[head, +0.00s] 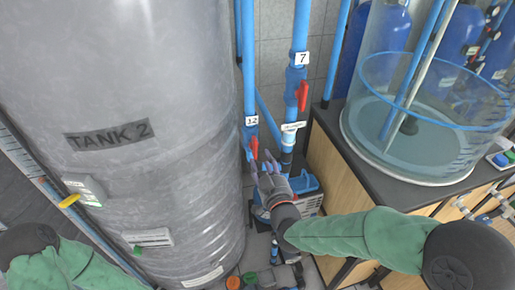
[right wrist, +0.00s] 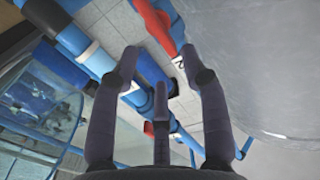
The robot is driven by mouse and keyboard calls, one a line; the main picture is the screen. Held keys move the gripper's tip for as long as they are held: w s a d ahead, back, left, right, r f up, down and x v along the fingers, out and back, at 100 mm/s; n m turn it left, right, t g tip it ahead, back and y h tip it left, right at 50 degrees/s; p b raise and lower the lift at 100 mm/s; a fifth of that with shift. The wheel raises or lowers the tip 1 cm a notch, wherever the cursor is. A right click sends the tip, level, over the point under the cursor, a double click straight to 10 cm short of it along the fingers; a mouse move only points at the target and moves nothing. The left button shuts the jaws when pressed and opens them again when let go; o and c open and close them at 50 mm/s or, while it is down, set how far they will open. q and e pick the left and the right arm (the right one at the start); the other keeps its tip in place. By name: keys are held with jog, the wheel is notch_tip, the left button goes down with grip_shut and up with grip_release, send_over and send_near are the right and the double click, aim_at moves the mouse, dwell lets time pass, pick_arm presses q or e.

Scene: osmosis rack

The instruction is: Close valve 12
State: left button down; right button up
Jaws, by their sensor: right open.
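Valve 12's red handle (head: 254,148) sits on the blue vertical pipe beside the grey tank, below a white label 12 (head: 251,121). The handle runs roughly along the pipe. In the right wrist view a large red handle (right wrist: 157,22) shows at the top, beside the tank wall, close to a partly hidden label. My right gripper (head: 262,161) is just below the handle in the head view. Its fingers (right wrist: 160,66) are spread open and empty, pointing toward the handle, with no contact visible. My left arm shows at the lower left, but its gripper is out of view.
The grey TANK 2 (head: 190,70) stands close left of the valve. Another pipe with label 7 (head: 302,58) and a red handle (head: 302,96) is to the right. A clear cylindrical tank (head: 400,150) stands on a dark counter further right. A blue crate (head: 305,187) sits behind my gripper.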

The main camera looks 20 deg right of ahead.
aim_at(257, 148)
jog(key=w, duration=0.7)
jog(key=shift+d, duration=0.35)
jog(key=shift+s, duration=0.1)
grip_shut()
